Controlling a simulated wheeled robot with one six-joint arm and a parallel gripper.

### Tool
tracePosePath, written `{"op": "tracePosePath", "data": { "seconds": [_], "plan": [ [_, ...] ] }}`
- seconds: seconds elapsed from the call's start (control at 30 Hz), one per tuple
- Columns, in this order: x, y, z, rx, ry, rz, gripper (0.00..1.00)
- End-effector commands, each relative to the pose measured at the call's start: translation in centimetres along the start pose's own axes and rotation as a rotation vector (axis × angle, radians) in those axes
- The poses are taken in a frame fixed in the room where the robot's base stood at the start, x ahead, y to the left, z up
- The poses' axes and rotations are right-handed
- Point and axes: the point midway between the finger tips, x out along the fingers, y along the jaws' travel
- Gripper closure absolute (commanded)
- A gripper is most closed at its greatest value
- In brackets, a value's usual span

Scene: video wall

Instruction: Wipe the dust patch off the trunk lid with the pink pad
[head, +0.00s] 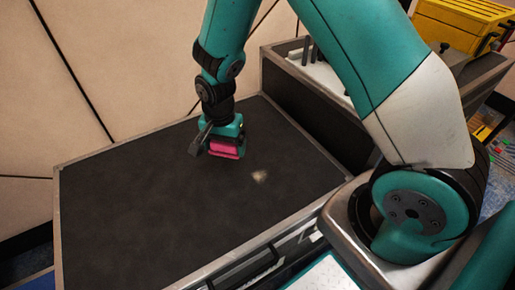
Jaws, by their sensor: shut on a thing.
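The pink pad (224,149) is in my gripper (222,138), which is shut on it. The gripper points down over the trunk lid (140,200), a dark flat top with a metal rim. I cannot tell whether the pad touches the lid. The dust patch (260,176) is a small pale beige smudge on the lid, to the right of the pad and nearer the front edge. The pad is apart from the patch in the picture. The fingertips are partly hidden by the pad and the gripper body.
A second dark case (318,115) with a raised rim stands against the lid's right side, holding dark upright items. A yellow toolbox (465,28) is at the top right. A padded, light wall (110,75) runs behind the lid. The lid's left part is clear.

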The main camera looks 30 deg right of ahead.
Motion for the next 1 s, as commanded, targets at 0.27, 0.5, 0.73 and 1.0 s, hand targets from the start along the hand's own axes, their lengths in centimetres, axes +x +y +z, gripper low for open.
{"op": "tracePosePath", "data": {
  "seconds": [0.27,0.5,0.73,1.0],
  "plan": [
    [-2.8,0.0,0.0,0.0,0.0,0.0,0.33],
    [-3.3,0.1,-0.1,0.001,0.0,0.0,0.33],
    [-3.2,0.1,-0.1,0.001,0.0,0.0,0.33],
    [-3.2,0.1,-0.1,0.0,0.0,0.0,0.33]
  ]
}}
